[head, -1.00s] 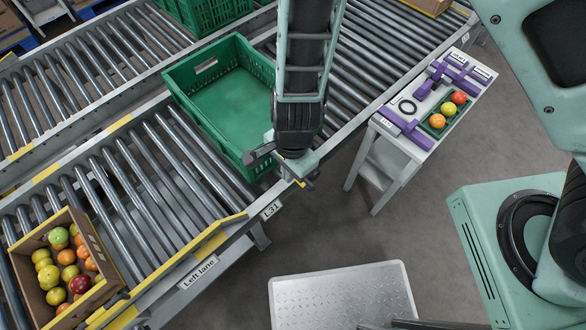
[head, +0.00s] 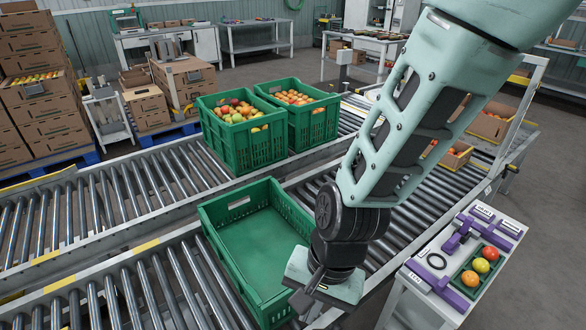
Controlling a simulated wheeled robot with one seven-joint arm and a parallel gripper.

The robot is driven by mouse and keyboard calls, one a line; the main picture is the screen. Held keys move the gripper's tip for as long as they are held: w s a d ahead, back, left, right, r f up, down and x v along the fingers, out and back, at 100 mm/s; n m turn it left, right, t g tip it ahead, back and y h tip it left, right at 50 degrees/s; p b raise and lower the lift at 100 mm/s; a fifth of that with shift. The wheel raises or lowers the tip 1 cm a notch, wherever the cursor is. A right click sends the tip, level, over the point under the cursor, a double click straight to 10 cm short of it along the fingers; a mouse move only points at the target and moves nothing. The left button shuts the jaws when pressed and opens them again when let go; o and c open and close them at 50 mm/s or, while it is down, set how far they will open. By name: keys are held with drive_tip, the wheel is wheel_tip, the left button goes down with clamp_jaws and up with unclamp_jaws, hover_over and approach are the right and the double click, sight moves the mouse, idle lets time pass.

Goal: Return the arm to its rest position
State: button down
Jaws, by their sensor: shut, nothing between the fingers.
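My gripper (head: 306,296) hangs at the lower middle of the head view, at the end of my arm. It is over the near right edge of an empty green crate (head: 212,238) on the roller conveyor. The arm covers the crate's right side from this angle. The fingers are small and dark, close together, with nothing seen between them.
Stacked cartons (head: 35,120) are at back left. Grey floor shows at lower right.

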drive_tip(key=s+d+r+n+h, duration=0.1)
drive_tip(key=s+d+r+n, duration=0.2)
drive_tip(key=d+r+n, duration=0.2)
drive_tip(key=s+d+r+n+t, duration=0.1)
drive_tip(key=s+d+r+n, duration=0.2)
drive_tip(key=d+r+n, duration=0.3)
wheel_tip(320, 180, up, 3)
drive_tip(key=shift+d+f+n+h, duration=0.2)
drive_tip(key=shift+n+h, duration=0.2)
